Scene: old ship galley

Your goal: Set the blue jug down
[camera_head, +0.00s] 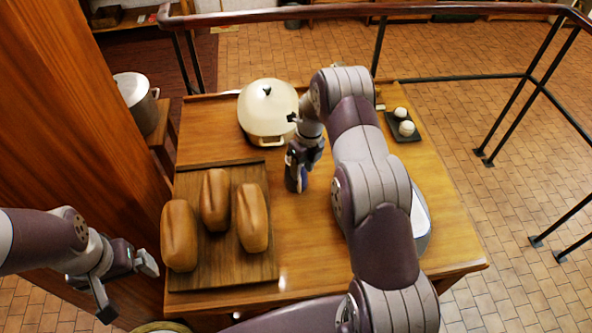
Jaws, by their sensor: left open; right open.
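My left gripper (128,288) is open and empty, off the table's left edge near the bread board.
A wooden board (222,263) holds three loaves. A dark tray (402,127) with two pale round things is at back right. A pale, blue-edged object (420,215) is partly behind my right arm. A railing (400,10) runs behind.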

